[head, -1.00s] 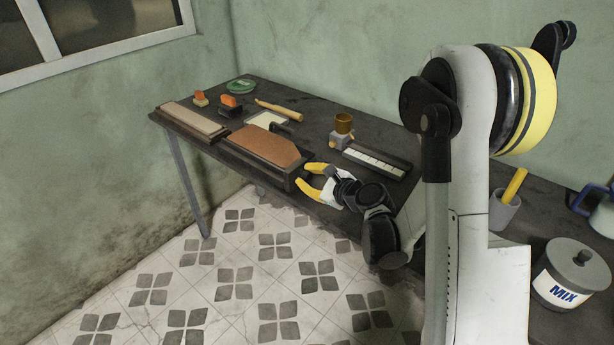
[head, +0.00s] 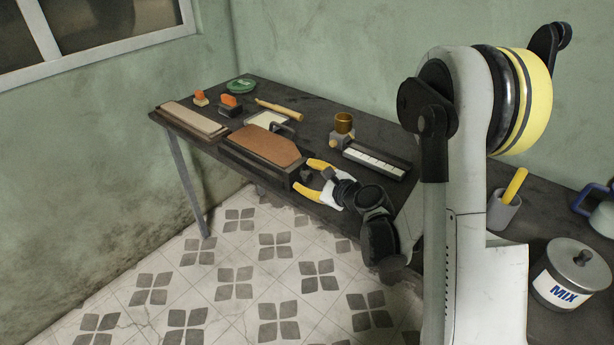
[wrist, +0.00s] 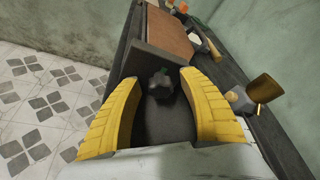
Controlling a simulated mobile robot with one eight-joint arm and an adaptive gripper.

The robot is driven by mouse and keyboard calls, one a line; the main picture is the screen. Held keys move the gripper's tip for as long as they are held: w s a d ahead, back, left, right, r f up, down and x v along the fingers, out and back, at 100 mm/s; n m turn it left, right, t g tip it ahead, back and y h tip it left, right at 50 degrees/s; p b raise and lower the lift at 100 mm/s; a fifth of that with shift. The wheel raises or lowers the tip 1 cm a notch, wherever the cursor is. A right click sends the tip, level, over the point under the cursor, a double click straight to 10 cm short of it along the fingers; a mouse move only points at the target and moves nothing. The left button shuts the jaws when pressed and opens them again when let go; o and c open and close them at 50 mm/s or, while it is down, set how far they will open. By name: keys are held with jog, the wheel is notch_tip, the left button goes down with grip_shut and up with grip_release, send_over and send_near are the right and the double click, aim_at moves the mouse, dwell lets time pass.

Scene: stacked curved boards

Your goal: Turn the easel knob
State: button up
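The easel (head: 262,172) is a dark, low stand bearing a brown board, near the front edge of the dark table. A small dark knob (head: 306,176) shows at its right end; in the wrist view the knob (wrist: 161,85) lies between my two yellow fingers. My gripper (head: 304,173) is open at that end of the easel, with one finger on each side of the knob. The wrist view shows the gripper (wrist: 160,76) with gaps between both fingers and the knob; whether a fingertip touches the easel I cannot tell.
A brass cup on a small block (head: 343,127) and a white-keyed strip (head: 376,160) lie right of the easel. A pale board (head: 192,118), orange-topped tools (head: 229,103) and a wooden-handled tool (head: 279,108) lie behind and left. Tiled floor is clear in front.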

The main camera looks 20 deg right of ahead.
aim_at(307, 172)
jog(key=shift+r, duration=0.1)
notch_tip(307, 172, up, 10)
jog(key=shift+f, duration=0.1)
dwell(0.3)
